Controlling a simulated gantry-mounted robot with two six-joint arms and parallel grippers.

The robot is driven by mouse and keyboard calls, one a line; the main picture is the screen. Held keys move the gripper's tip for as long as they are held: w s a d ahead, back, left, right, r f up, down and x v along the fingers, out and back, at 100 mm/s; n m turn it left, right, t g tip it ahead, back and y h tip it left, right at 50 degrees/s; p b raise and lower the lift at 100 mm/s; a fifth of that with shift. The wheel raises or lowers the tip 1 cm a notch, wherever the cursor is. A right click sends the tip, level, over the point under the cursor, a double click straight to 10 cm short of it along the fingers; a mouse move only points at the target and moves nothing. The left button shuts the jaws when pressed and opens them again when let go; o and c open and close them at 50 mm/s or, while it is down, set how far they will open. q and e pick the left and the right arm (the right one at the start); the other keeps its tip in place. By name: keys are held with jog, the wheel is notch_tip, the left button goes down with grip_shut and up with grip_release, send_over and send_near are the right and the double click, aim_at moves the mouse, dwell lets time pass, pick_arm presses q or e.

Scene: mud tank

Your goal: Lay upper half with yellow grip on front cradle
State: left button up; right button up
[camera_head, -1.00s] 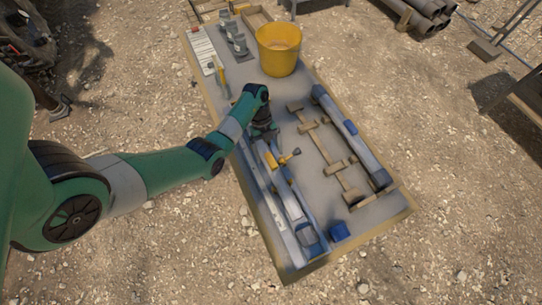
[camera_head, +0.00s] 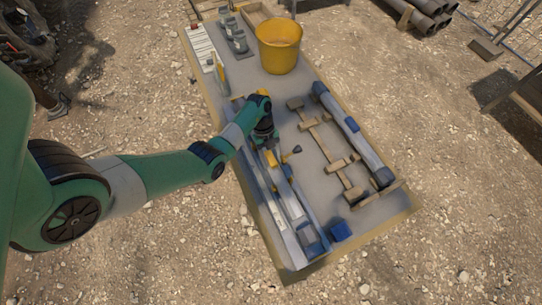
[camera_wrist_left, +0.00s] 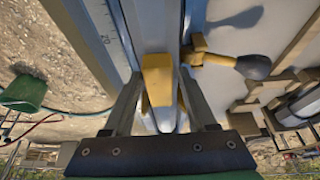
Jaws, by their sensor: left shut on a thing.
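My left gripper (camera_head: 268,149) is shut on the yellow grip (camera_wrist_left: 158,80) of the upper half. In the left wrist view its fingers stand on both sides of the grip. The upper half (camera_wrist_left: 153,28) is a long pale grey piece running away from the gripper. In the head view it lies lengthwise along the table's left side, partly hidden by my arm; I cannot tell whether it is lifted. The wooden cradles (camera_head: 332,165) stand on the right half of the table. My right gripper is not in view.
A grey tube with blue parts (camera_head: 352,135) lies along the right table edge. A yellow lever with a dark knob (camera_wrist_left: 253,66) is close right of the gripper.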

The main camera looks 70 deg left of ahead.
aim_at(272, 162)
pick_arm(q)
grip_shut()
jog(key=shift+r, duration=0.15)
jog(key=shift+r, duration=0.25)
jog(key=r+p, duration=0.1)
jog(key=r, duration=0.1)
jog(key=r+p, duration=0.1)
jog(key=shift+s+d+r+p, duration=0.2)
jog(key=shift+r+p, duration=0.2)
jog(key=s+d+r+p, duration=0.8)
jog(key=s+d+p, duration=0.1)
jog(key=s+p, duration=0.1)
jog(key=shift+r, duration=0.2)
